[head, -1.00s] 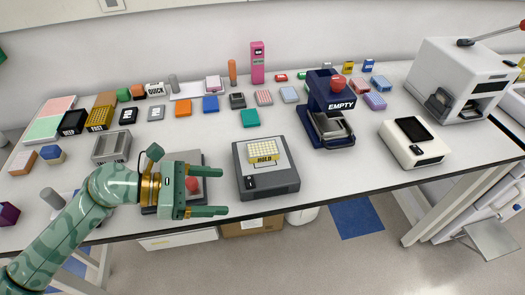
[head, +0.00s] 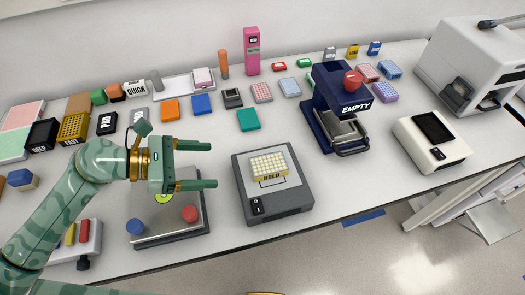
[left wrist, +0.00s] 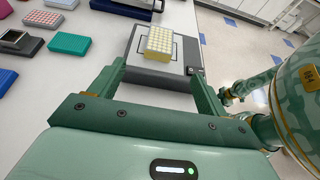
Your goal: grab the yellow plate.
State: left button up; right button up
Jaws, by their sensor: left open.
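The yellow plate (head: 269,165), a small block with a grid of pale wells, lies on top of a dark grey device (head: 282,205). It also shows in the left wrist view (left wrist: 159,42), ahead of the fingers. My left gripper (head: 213,165) is open and empty, to the left of the plate with its fingers pointing right toward it. In the left wrist view the plate lies beyond the fingertips (left wrist: 155,75), roughly between their lines, not touched. My right gripper is not in view.
A navy press marked EMPTY (head: 331,100) stands right of the grey device. A teal block (head: 248,120) lies behind it. A white device with a dark screen (head: 431,142) is further right. A flat device with red and blue knobs (head: 168,230) lies below my left gripper.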

pick_arm(q)
send_near(269, 164)
jog(key=x, duration=0.4)
jog(key=shift+s+d+f, duration=0.1)
jog(key=shift+f, duration=0.05)
jog(key=shift+d+f, duration=0.15)
jog(key=shift+d, duration=0.45)
jog(key=x, duration=0.4)
jog(key=shift+w+d+f, duration=0.1)
jog(key=shift+w+d, duration=0.1)
jog(key=shift+w, duration=0.15)
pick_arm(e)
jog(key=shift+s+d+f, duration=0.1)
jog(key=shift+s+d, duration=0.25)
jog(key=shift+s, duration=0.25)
pick_arm(q)
jog(key=c, duration=1.1)
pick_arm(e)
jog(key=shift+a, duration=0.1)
